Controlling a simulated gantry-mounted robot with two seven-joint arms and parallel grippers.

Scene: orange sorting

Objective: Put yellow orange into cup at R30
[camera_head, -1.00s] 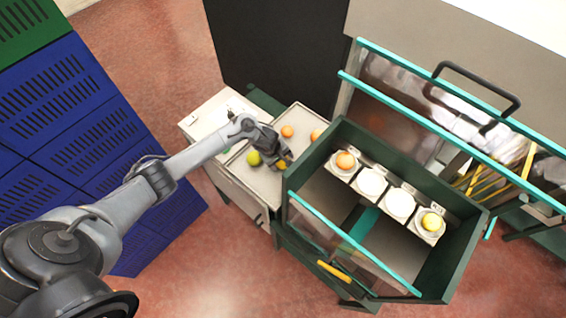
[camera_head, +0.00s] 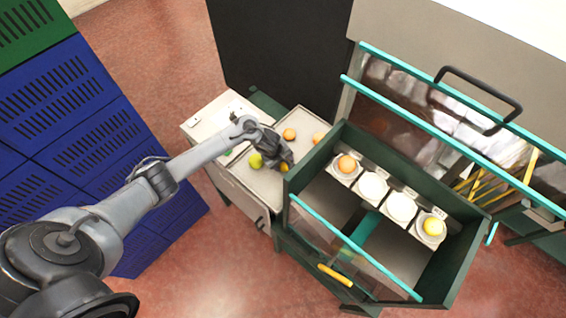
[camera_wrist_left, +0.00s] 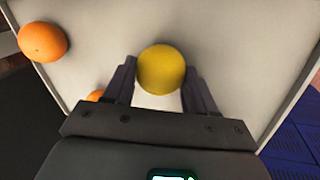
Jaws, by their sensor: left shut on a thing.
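My left gripper (camera_head: 285,165) is at the right part of the metal tray (camera_head: 264,184). It is shut on a yellow orange (camera_wrist_left: 161,70), which sits between the two fingers in the left wrist view. In the head view that orange (camera_head: 284,168) is partly hidden by the gripper. A row of white cups stands in the green-walled box to the right. The two middle cups (camera_head: 372,186) (camera_head: 400,206) look empty. The cup labels are too small to read.
A yellow-green fruit (camera_head: 255,161) and an orange one (camera_head: 289,134) lie on the tray; another orange (camera_head: 318,138) is near the box. The box's dark green wall (camera_head: 315,152) stands between tray and cups. Blue crates (camera_head: 90,140) are stacked at the left.

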